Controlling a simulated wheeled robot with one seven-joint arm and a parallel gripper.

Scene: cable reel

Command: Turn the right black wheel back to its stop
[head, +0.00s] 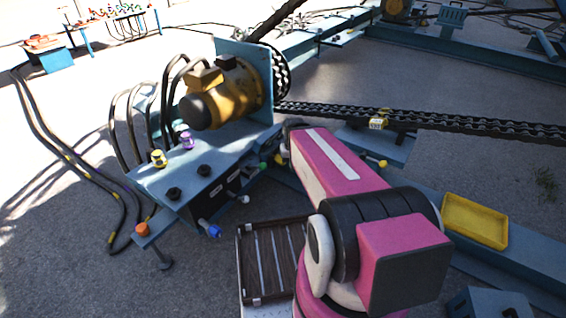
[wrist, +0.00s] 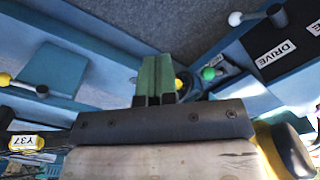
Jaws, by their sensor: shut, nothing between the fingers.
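Two black wheels stand on top of the blue control bench in the head view. The right black wheel (head: 204,170) is nearer the motor, and the left black wheel (head: 174,193) is nearer the front edge. Neither can be made out in the wrist view. My gripper (wrist: 155,62) shows in the wrist view with its two green fingers together and nothing between them. In the head view my pink arm hides most of it. It is apart from the right wheel, off to its right past the bench's end.
The bench (head: 150,180) also carries a yellow knob (head: 158,158), a purple knob (head: 186,140) and side levers with coloured balls. In the wrist view, a green-ball lever (wrist: 209,73) and white-ball lever (wrist: 236,18) are near the fingers. A chain (head: 450,122) runs right.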

